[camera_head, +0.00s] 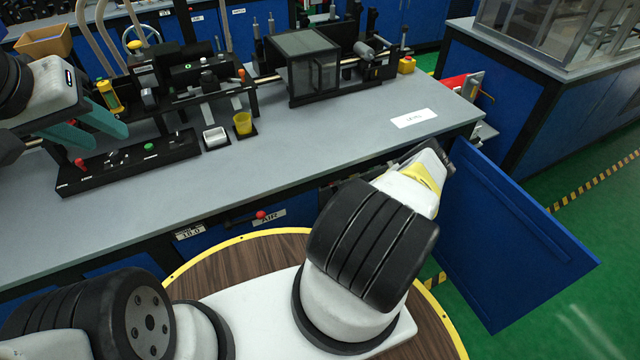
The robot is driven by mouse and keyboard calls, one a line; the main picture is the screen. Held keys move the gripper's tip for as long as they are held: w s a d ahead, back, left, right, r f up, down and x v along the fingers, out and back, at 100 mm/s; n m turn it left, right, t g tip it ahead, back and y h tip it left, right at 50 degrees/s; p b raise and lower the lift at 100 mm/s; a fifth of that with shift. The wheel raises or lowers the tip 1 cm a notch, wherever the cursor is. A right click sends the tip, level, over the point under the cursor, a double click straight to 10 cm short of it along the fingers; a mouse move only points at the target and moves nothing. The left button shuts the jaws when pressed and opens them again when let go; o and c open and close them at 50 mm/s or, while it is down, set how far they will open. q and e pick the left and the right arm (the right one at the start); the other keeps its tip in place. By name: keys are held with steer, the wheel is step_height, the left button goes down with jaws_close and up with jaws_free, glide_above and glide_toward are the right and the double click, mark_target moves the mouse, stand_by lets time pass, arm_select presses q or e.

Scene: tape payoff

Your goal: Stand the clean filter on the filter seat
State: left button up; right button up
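My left gripper (108,134) comes in from the left above the bench. Its two teal fingers are apart, with nothing visible between them. A small yellow upright cylinder with dark parts (108,96) stands just behind the fingers. I cannot tell whether it is the filter. I cannot make out a clean filter or a filter seat for certain. My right arm reaches past the bench's front edge beside an open blue door. Its gripper (432,154) shows only in part at the end of the arm, and its fingertips are hidden.
The grey bench (330,140) is clear in the middle. A black control panel (130,160) lies on its left part. A clear-sided box (310,75) stands behind. The blue door (510,235) hangs open at right.

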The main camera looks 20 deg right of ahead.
steer(key=shift+f, duration=0.35)
steer(key=shift+f, duration=0.1)
steer(key=o, duration=1.4)
steer(key=shift+o, duration=0.2)
steer(key=shift+s+r, duration=0.1)
steer(key=shift+r, duration=0.2)
steer(key=v, duration=1.1)
steer(key=shift+s+r, duration=0.15)
steer(key=shift+r, duration=0.1)
